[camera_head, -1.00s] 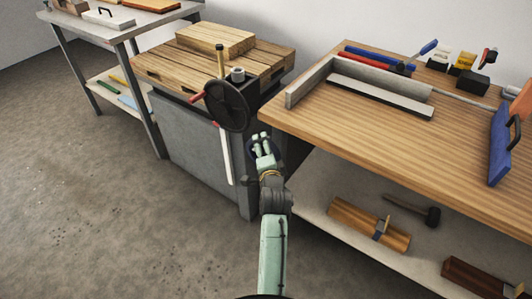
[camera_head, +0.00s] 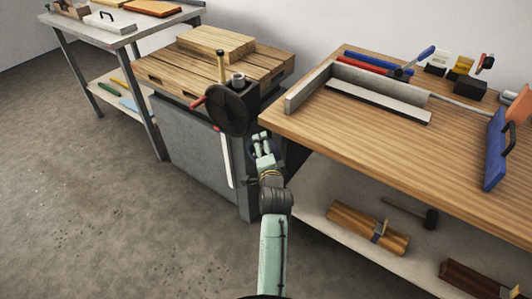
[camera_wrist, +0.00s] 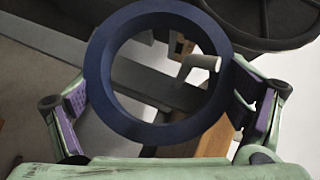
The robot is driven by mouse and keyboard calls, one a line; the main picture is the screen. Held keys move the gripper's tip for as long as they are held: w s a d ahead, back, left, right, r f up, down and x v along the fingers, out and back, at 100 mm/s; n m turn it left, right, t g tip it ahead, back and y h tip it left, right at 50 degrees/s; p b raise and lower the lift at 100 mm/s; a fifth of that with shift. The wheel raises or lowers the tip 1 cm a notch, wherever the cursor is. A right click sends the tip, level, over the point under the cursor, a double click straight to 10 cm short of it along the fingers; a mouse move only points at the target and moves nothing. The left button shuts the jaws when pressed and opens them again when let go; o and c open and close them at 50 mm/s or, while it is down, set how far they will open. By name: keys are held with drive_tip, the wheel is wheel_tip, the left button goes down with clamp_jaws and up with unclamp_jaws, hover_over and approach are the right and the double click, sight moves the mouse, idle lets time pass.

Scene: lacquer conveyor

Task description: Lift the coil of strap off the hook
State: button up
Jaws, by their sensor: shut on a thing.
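The coil of strap (camera_wrist: 100,68) is a dark blue ring, large in the wrist view. My gripper (camera_wrist: 168,108) is shut on it, with a purple-padded finger on each side. A light grey hook-like peg (camera_wrist: 196,64) shows within the ring's opening at the upper right, its end meeting the ring's inner edge. I cannot tell whether the ring still hangs on it. In the head view my gripper (camera_head: 262,145) is at the near left corner of the wooden bench, and a sliver of the dark coil (camera_head: 279,150) shows beside it.
A black handwheel (camera_head: 228,108) on the vise-like stand (camera_head: 190,140) is close to the left of my gripper. The wooden bench (camera_head: 400,140) is close on the right, with a lower shelf (camera_head: 320,222) holding tools. Open floor (camera_head: 90,220) lies to the left.

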drive_tip(key=shift+s+a, duration=0.1)
drive_tip(key=s+a+p, duration=0.1)
drive_tip(key=s+a, duration=0.5)
drive_tip(key=s, duration=0.2)
drive_tip(key=shift+s+a+p, duration=0.15)
drive_tip(key=shift+s+p, duration=0.15)
drive_tip(key=shift+s, duration=0.05)
idle(1.4)
idle(0.4)
